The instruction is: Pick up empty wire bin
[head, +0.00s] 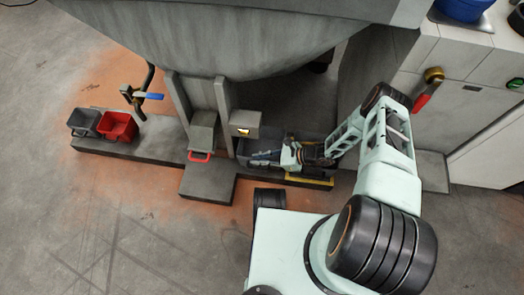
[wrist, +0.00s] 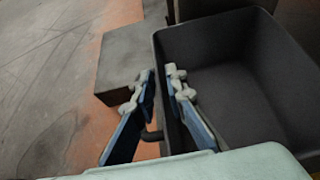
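A dark grey bin (wrist: 245,75), empty in the part that shows, fills the right of the wrist view. In the head view this dark bin (head: 248,146) sits on the low ledge, partly hidden by my gripper. My gripper (wrist: 161,72) has its blue fingers on either side of the bin's left wall, one outside and one inside. A gap shows between the fingertips, so it looks open around the rim. In the head view my gripper (head: 256,158) is low over the bin.
A black bin (head: 84,122) and a red bin (head: 118,126) stand on the ledge at left. A grey block with a red handle (head: 200,156) is left of my gripper. A yellow strip (head: 309,181) lies along the ledge's front. Open floor lies at the left.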

